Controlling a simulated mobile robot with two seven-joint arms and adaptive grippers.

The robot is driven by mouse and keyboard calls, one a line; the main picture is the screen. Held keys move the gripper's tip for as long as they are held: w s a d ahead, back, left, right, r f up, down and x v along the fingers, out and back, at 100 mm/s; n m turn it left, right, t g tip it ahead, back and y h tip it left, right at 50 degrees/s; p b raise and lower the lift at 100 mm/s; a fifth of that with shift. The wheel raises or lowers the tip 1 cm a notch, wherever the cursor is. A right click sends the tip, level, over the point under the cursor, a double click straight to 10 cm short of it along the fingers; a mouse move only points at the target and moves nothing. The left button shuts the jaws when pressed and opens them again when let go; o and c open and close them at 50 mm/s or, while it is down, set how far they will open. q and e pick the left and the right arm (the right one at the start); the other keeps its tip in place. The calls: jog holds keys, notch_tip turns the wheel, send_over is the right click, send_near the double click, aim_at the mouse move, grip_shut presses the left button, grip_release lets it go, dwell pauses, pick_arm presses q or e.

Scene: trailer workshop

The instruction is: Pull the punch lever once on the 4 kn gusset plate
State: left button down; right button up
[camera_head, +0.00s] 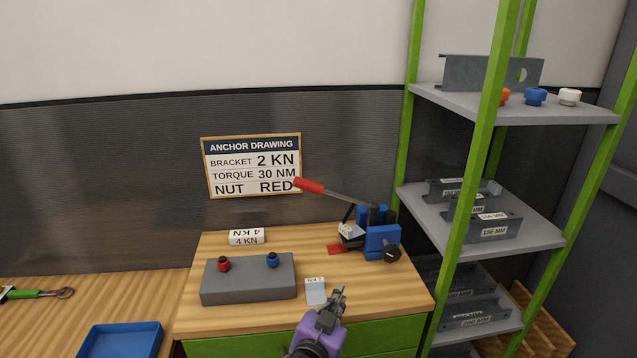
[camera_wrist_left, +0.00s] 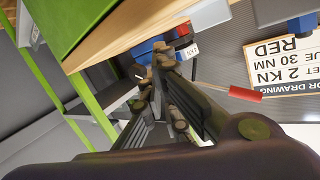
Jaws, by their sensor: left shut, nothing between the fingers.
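The blue punch (camera_head: 382,241) stands at the right of the wooden bench top. Its lever slopes up to the left and ends in a red handle (camera_head: 309,186). A small labelled plate (camera_head: 351,231) is at the punch's jaw; its label is too small to read. A white piece marked 4 KN (camera_head: 247,237) lies behind the grey block. My left gripper (camera_head: 338,296) is shut and empty, in front of the punch and below the lever. The left wrist view also shows the gripper (camera_wrist_left: 155,62), with the red handle (camera_wrist_left: 245,93) apart from it. My right gripper is out of view.
A grey block (camera_head: 248,284) holds a red and a blue nut. A pale labelled plate (camera_head: 316,291) lies beside it. A green-post shelf (camera_head: 480,213) with brackets stands close on the right. A blue tray (camera_head: 122,340) is at lower left. The drawing sign (camera_head: 252,166) hangs behind.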

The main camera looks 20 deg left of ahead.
pick_arm(q)
jog(key=w+a+r+t+y+b, duration=0.1)
jog(key=w+r+y, duration=0.1)
jog(key=w+r, duration=0.55)
jog(key=w+a+r+t+y, duration=0.15)
jog(key=w+r, duration=0.25)
jog(key=r, duration=0.7)
jog(key=a+r+n+y, duration=0.2)
jog(key=a+r+y, duration=0.3)
jog(key=shift+w+a+r+n+g, duration=0.3)
jog(key=shift+w+a+r+g, duration=0.05)
jog(key=shift+g, duration=0.1)
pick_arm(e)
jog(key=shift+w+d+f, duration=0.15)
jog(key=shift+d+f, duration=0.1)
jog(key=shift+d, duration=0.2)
pick_arm(q)
jog(key=shift+w, duration=0.1)
